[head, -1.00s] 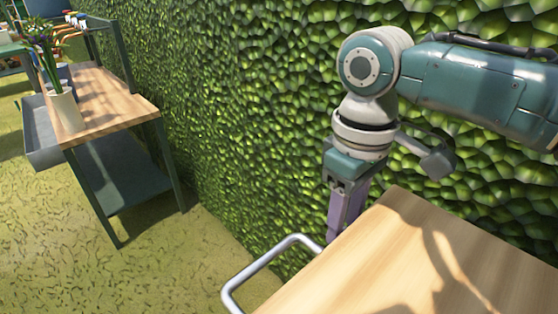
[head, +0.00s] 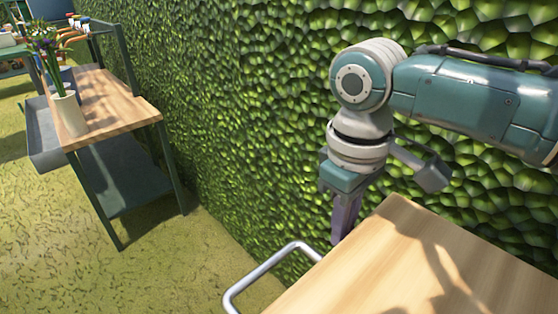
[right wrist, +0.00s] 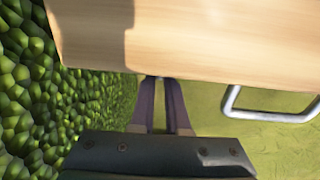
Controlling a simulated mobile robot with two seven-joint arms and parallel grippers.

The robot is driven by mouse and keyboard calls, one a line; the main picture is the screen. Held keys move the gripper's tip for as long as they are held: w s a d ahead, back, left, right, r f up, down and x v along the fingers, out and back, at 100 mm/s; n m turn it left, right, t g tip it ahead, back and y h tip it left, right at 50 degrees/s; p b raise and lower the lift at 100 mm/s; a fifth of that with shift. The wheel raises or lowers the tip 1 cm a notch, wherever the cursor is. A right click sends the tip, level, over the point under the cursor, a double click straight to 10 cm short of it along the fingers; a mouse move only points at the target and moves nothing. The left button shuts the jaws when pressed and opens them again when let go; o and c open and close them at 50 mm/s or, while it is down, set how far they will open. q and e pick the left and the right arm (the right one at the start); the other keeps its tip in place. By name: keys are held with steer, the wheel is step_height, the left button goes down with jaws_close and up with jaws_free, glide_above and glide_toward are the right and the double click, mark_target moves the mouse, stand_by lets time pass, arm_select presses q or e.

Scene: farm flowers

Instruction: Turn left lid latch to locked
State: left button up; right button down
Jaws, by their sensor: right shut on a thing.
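My right gripper (head: 343,218) points down at the far edge of a wooden top (head: 400,260); its purple fingers pass partly behind that edge. In the right wrist view the fingers (right wrist: 160,82) are close together at the edge of the wooden top (right wrist: 200,40), with their tips at or under it. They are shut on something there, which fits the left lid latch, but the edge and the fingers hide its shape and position. My left gripper is not in view.
A metal handle (head: 262,272) sticks out from the wooden top's left end. A leafy hedge wall (head: 250,130) stands close behind my right arm. A workbench (head: 115,105) with a flower vase (head: 69,113) stands at left, with open grass between.

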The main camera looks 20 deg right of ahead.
steer(key=h+p, duration=0.1)
steer(key=a+t+h+p, duration=0.1)
steer(key=h, duration=0.1)
steer(key=s+f+h+p, duration=0.1)
steer(key=shift+a+t+h, duration=0.25)
steer(key=shift+t+h, duration=0.05)
steer(key=shift+t, duration=0.1)
steer(key=c, duration=0.9)
jaws_free()
steer(key=shift+w+r+p, duration=0.1)
steer(key=shift+r+p, duration=0.05)
steer(key=shift+p, duration=0.15)
